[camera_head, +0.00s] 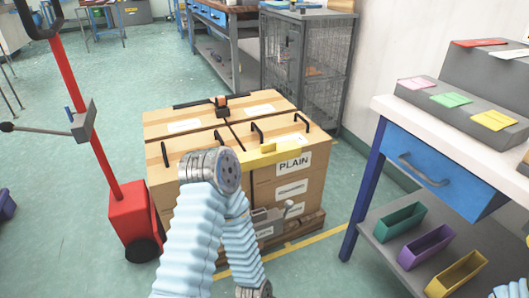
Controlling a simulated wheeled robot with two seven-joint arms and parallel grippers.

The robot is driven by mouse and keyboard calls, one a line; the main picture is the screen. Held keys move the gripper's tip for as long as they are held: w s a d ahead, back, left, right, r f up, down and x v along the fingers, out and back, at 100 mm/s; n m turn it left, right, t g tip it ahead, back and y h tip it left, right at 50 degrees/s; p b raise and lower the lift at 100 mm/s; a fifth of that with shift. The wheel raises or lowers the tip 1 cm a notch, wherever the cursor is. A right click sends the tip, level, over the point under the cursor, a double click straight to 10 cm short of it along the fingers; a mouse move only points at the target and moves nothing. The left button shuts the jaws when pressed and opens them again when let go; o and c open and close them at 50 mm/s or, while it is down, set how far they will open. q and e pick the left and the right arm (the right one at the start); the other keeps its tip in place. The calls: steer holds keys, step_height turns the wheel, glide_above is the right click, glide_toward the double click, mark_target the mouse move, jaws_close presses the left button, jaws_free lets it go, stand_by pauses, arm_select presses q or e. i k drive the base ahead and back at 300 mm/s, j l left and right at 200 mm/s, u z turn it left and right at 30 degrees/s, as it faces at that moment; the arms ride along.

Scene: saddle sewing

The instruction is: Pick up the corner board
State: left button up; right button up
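A yellow angled strip (268,157), which looks like the corner board, lies along the top front edge of the stacked cardboard boxes (165,133), just left of the "PLAIN" label. My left arm (190,240) rises in front of the boxes, bends at a grey joint and comes back down, hiding part of the box front.
Black handles and straps lie on top. A red wheeled stand (130,215) is at left. A bench (385,105) with coloured bins stands at right. A wire cage (310,70) is behind.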

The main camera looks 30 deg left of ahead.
mark_target(271, 153)
steer(key=j+z, duration=0.4)
steer(key=j, duration=0.95)
steer(key=k, duration=0.05)
